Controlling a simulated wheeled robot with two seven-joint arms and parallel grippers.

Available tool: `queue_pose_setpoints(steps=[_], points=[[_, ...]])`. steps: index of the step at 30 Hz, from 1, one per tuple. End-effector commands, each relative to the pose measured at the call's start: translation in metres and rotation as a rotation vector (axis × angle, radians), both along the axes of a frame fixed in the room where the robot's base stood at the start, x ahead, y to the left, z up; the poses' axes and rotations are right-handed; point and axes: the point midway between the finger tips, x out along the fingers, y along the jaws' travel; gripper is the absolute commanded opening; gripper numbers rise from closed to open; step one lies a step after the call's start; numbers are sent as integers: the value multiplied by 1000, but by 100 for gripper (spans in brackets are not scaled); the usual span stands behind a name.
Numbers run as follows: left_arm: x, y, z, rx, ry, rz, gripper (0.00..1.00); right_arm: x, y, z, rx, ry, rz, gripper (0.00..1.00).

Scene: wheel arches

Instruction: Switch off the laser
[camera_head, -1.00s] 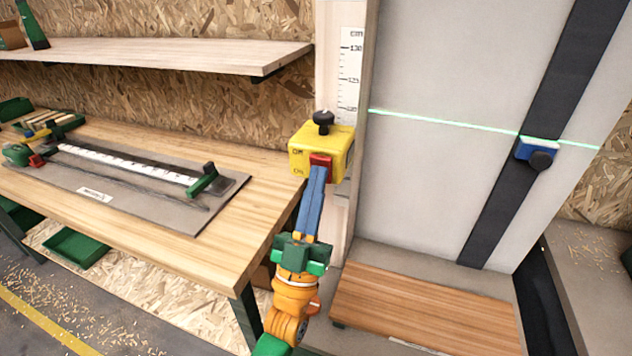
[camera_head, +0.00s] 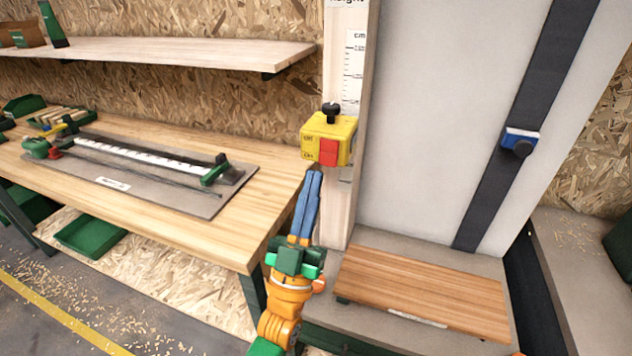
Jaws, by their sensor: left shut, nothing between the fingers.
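The yellow laser box (camera_head: 341,130) with a black knob on top is mounted on the upright post beside the pale panel. A red switch (camera_head: 328,152) is on its front, with small lettering beside it. No green laser line shows on the panel (camera_head: 430,130). My left gripper (camera_head: 315,174) has blue fingers and is shut and empty. Its tips are just below the red switch, seemingly apart from it; the depth gap is hard to judge. My right gripper is not in view.
A blue block with a black knob (camera_head: 520,141) sits on the dark diagonal strip. A wooden platform (camera_head: 425,290) lies below the panel. The workbench (camera_head: 240,232) at left holds a measuring jig (camera_head: 140,160), under a shelf (camera_head: 150,50).

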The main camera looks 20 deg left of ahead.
Motion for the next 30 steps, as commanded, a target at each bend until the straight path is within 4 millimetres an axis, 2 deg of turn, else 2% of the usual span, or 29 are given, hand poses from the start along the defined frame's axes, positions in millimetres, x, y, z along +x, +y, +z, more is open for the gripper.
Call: queue_pose_setpoints(steps=[1,6,13,18,30], points=[[-7,0,-11,0,2,0,0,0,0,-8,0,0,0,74],[-31,1,-32,0,3,0,0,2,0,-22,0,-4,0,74],[-59,2,-51,1,2,-1,0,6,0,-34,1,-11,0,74],[-65,2,-53,1,0,1,0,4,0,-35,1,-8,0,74],[-64,2,-53,1,6,-1,0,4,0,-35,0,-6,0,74]])
